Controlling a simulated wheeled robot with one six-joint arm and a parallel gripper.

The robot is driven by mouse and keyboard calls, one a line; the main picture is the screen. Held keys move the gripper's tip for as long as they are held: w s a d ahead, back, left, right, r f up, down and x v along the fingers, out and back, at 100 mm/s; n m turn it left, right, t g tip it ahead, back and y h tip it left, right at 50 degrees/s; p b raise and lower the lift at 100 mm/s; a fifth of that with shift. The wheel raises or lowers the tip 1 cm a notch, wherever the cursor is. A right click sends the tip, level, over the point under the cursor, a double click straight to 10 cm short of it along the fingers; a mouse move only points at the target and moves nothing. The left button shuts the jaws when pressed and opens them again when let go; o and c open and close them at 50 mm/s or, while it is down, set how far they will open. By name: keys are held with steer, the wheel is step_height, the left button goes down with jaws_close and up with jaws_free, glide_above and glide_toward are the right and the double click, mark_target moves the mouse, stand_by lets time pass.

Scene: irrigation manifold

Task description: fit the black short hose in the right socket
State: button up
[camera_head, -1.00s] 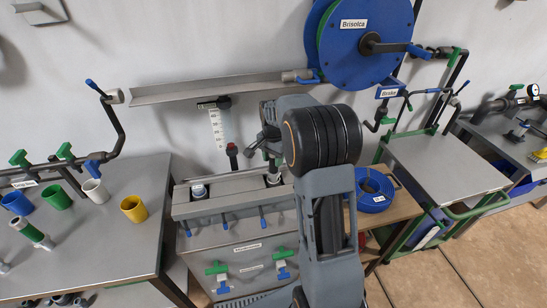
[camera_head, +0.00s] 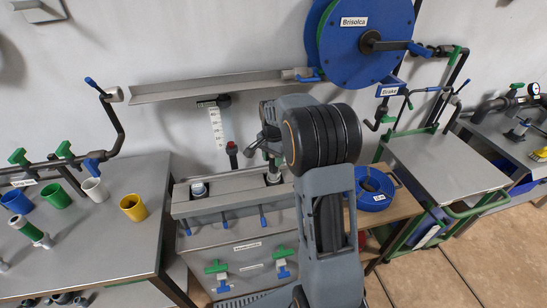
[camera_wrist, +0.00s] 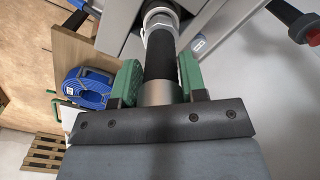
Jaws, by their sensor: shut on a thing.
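The black short hose (camera_wrist: 160,58) is in my gripper (camera_wrist: 160,74), between its two green fingers in the wrist view. Its near end is a grey metal collar. Its far end meets a pale ring (camera_wrist: 159,22); I cannot tell how deep it sits there. In the head view my gripper (camera_head: 270,156) is above the right socket (camera_head: 273,179) of the grey manifold box (camera_head: 232,196), and my arm partly hides it.
A table (camera_head: 100,235) with several coloured cups stands at left. A blue hose coil (camera_head: 373,194) lies on a wooden shelf to the right of the manifold. A metal rail (camera_head: 210,88) and a blue reel (camera_head: 350,40) are on the wall. A clear cart top (camera_head: 445,170) stands farther right.

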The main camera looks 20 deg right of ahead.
steer(key=shift+f+b, duration=0.3)
steer(key=shift+f, duration=0.15)
stand_by(0.4)
steer(key=o, duration=1.3)
steer(key=shift+o, duration=0.2)
steer(key=shift+r, duration=0.1)
steer(key=shift+r+p, duration=2.75)
steer(key=shift+r, duration=0.7)
